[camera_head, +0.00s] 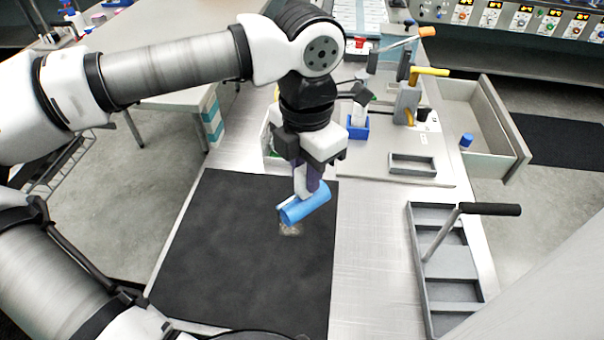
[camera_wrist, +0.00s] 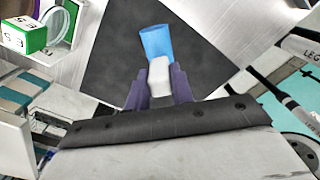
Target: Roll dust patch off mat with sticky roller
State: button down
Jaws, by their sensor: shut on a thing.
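The sticky roller has a blue cylinder (camera_head: 306,205) and a pale handle, and it is tilted. My gripper (camera_head: 307,182) is shut on the roller's handle, with the blue cylinder beyond the fingertips. The dust patch (camera_head: 290,229) is a small tan speckled spot on the black mat (camera_head: 225,270), just below the cylinder in the head view. I cannot tell whether the cylinder touches the mat. In the wrist view the blue cylinder (camera_wrist: 156,42) shows over the mat (camera_wrist: 205,70), and the pale handle (camera_wrist: 159,76) is between my purple fingers. The dust does not show there.
A grey compartment tray (camera_head: 418,275) with a black-handled tool (camera_head: 488,209) lies right of the mat. Behind are a small blue holder (camera_head: 357,132), a grey shallow tray (camera_head: 413,164) and an open drawer (camera_head: 490,155). Bare metal table lies between mat and compartment tray.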

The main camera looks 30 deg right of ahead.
jog(key=shift+r+p, duration=0.65)
jog(key=shift+r, duration=0.85)
jog(key=shift+f, duration=0.1)
